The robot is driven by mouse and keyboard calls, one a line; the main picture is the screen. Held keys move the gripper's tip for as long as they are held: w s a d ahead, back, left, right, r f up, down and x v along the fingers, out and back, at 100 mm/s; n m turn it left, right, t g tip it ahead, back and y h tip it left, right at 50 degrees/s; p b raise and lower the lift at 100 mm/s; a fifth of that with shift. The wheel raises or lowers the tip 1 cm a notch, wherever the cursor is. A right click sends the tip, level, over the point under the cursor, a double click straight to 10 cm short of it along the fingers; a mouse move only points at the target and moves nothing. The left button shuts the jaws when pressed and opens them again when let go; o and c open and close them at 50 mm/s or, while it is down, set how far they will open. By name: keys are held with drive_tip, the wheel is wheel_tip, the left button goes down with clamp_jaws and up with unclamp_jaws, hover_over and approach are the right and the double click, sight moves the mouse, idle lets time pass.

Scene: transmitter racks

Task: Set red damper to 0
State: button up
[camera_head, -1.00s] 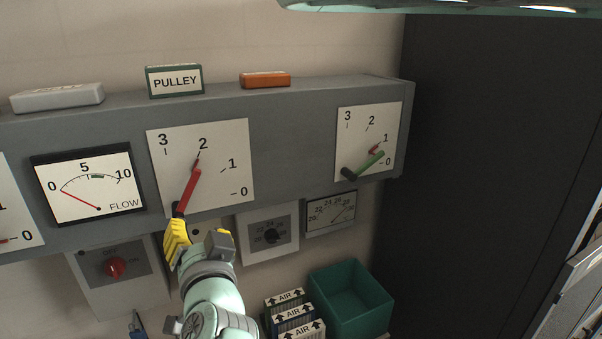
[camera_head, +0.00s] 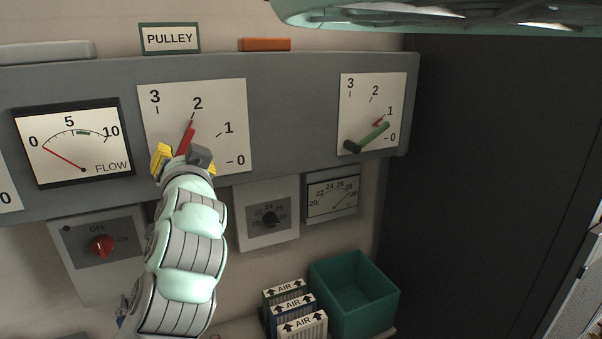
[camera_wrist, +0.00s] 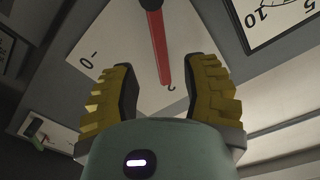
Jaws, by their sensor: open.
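The red damper lever (camera_head: 186,138) is on a white dial (camera_head: 220,105) marked 0 to 3, and its tip points close to 2. My gripper (camera_head: 181,157) is in front of the lower part of this dial and hides the lever's lower end. In the wrist view the red lever (camera_wrist: 158,48) runs between my two yellow-padded fingers, its dark end at the top and its tip near the 2. My gripper (camera_wrist: 165,80) is open, with a visible gap on both sides of the lever.
A green lever (camera_head: 372,137) on another dial at the right points between 0 and 1. The flow meter (camera_head: 70,145) is left of the red lever's dial. Below are a red knob (camera_head: 102,246), a black knob (camera_head: 269,219), air filters (camera_head: 303,325) and a green bin (camera_head: 355,290).

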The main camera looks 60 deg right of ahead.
sight(181, 153)
drive_tip(key=x, duration=0.3)
drive_tip(key=shift+w+r+p, duration=0.2)
drive_tip(key=shift+w+p, duration=0.1)
drive_tip(key=shift+w, duration=0.1)
drive_tip(key=shift+p+x, duration=0.6)
drive_tip(key=shift+x, duration=0.35)
drive_tip(key=shift+d+f, duration=0.15)
drive_tip(key=shift+f, duration=0.05)
drive_tip(key=shift+c, duration=0.3)
clamp_jaws()
